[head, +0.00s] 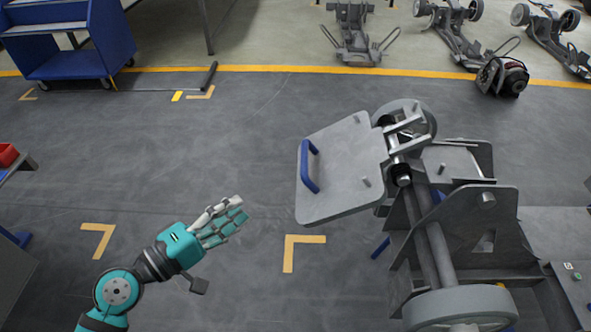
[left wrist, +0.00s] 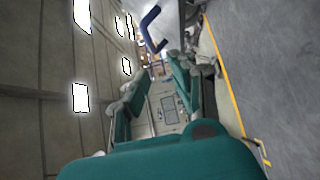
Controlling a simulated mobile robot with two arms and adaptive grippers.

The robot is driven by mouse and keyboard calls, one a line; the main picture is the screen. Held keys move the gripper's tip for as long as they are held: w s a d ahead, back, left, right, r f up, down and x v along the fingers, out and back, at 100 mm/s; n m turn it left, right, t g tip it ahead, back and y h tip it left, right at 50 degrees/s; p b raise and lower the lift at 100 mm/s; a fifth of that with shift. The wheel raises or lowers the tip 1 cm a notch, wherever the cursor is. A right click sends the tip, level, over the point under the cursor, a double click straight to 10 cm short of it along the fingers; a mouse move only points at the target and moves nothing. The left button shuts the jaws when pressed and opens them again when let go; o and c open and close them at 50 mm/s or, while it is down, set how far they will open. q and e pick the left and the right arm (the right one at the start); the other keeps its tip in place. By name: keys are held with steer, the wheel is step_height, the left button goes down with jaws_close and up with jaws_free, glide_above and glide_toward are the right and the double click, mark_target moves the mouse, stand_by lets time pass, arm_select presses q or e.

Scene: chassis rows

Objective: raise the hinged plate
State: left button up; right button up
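The hinged plate (head: 345,150) is a grey metal panel with rounded corners. It sticks out to the left from a hinge shaft (head: 403,170) on the grey chassis (head: 470,215). A blue handle (head: 309,166) stands along its left edge. My left gripper (head: 240,208) is left of the plate and apart from the handle, with its fingers pointing toward it. In the left wrist view its teal fingers (left wrist: 157,82) are spread with nothing between them, and the blue handle (left wrist: 151,28) shows beyond them, near the top. My right gripper is in neither view.
The floor (head: 200,140) left of the plate is clear, with yellow corner marks (head: 290,252). A blue cart (head: 65,40) stands at the back left. Several other chassis (head: 355,30) stand behind the yellow line. A red and black machine (head: 503,76) sits at the back right.

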arm_select(q)
steer(key=r, duration=0.2)
steer(key=p, duration=0.5)
glide_toward(304, 158)
steer(key=shift+h, duration=0.3)
steer(key=x, duration=0.6)
steer(key=f+x, duration=0.1)
steer(key=x, duration=0.1)
steer(key=shift+w+d, duration=0.25)
steer(key=shift+w, duration=0.1)
steer(key=shift+w+d, duration=0.4)
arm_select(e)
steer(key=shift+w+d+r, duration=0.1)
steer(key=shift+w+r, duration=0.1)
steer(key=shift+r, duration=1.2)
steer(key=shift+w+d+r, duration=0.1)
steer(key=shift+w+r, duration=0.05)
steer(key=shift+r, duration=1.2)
arm_select(q)
jaws_close()
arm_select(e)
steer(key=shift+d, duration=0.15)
